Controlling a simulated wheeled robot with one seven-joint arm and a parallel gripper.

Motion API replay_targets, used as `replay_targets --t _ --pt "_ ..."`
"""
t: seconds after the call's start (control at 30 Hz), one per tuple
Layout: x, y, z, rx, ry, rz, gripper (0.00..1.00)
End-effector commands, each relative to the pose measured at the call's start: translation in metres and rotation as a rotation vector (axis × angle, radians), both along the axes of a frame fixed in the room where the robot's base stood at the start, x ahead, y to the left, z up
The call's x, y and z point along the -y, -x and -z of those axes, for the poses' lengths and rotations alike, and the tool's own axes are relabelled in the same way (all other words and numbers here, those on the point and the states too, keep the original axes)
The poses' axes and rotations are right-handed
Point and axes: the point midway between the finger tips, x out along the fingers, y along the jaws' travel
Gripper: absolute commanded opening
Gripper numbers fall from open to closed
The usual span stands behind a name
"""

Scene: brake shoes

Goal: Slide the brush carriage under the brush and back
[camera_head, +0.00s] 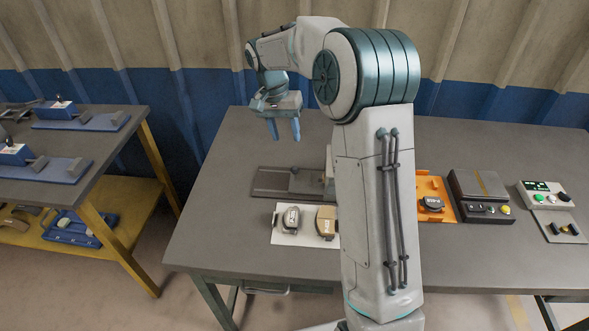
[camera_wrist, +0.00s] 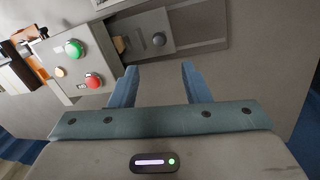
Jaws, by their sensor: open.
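The brush carriage (camera_wrist: 146,33) is a grey plate with a dark round knob (camera_wrist: 158,39). It sits on a dark rail (camera_wrist: 205,22), left of the machine housing in the head view. The rail (camera_head: 268,183) and knob (camera_head: 294,170) also show there. The pale brush machine housing (camera_wrist: 100,50) carries a green and a red button; in the head view my arm hides most of it. My gripper (camera_head: 284,137) is open and empty above the table, behind the rail. Its blue fingers (camera_wrist: 158,70) point toward the carriage, apart from the knob.
A white mat (camera_head: 280,236) with brake parts lies in front of the rail. An orange tray (camera_head: 428,187), a dark device (camera_head: 480,190) and a button box (camera_head: 545,193) stand to the right. The table's left end is clear. A second table (camera_head: 62,150) stands further left.

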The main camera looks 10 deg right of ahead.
Motion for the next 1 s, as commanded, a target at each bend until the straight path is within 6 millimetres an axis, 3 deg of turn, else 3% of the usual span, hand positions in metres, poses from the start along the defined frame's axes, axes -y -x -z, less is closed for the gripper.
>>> replay_targets --t 0.17,0.6,0.8,1.0 --pt "0.005 0.002 0.022 -0.003 0.001 0.004 0.43" --pt "0.019 0.011 0.109 -0.004 -0.001 0.002 0.43" --pt "0.022 0.012 0.129 -0.001 0.000 0.001 0.43" --pt "0.023 0.013 0.133 0.001 -0.001 0.001 0.43"
